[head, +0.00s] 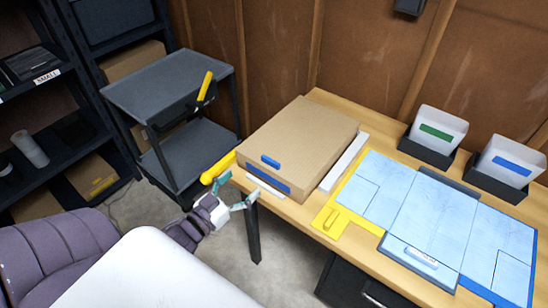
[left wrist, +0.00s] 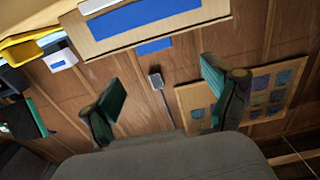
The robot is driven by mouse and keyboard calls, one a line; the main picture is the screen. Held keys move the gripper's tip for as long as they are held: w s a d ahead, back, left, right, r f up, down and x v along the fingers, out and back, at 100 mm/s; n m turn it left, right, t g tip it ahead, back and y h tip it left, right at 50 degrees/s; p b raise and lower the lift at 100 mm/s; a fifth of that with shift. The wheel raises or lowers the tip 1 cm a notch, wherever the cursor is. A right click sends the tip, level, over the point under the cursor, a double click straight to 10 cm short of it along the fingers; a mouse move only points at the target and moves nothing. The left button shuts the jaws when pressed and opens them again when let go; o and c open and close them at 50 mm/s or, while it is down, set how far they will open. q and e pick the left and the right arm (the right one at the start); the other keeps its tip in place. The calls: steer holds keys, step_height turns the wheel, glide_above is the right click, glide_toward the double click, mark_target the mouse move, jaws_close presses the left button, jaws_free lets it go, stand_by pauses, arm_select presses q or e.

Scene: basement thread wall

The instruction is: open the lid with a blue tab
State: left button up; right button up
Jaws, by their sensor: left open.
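A flat brown cardboard box (head: 302,140) sits on the wooden table, its lid lying flat and closed. A blue tab (head: 271,161) stands at the lid's front edge, above a blue strip (head: 268,179) on the front face. My left gripper (head: 236,192) is open and empty, in front of the box's near left corner and apart from it. In the left wrist view the blue tab (left wrist: 155,46) and blue strip (left wrist: 160,14) appear upside down, beyond the spread green fingers (left wrist: 163,75). My right gripper is out of view.
A yellow handle-like piece (head: 218,167) juts at the table's left edge, close to my left gripper. A white bar (head: 345,161) lies right of the box. Pale blue panels (head: 430,215) and two bins (head: 433,138) fill the right. A grey cart (head: 170,90) stands left.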

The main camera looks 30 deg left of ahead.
mark_target(267, 160)
arm_select(q)
steer(key=w, duration=0.5)
steer(key=shift+w+a+r+p, duration=0.1)
steer(key=shift+w+r+p, duration=0.1)
steer(key=shift+p, duration=0.2)
steer(key=w, duration=0.2)
steer(key=w+d, duration=0.1)
steer(key=w, duration=0.2)
steer(key=shift+w+f+p, duration=0.2)
steer(key=shift+w+p, duration=0.1)
steer(key=shift+w+f, duration=0.1)
steer(key=shift+w, duration=0.35)
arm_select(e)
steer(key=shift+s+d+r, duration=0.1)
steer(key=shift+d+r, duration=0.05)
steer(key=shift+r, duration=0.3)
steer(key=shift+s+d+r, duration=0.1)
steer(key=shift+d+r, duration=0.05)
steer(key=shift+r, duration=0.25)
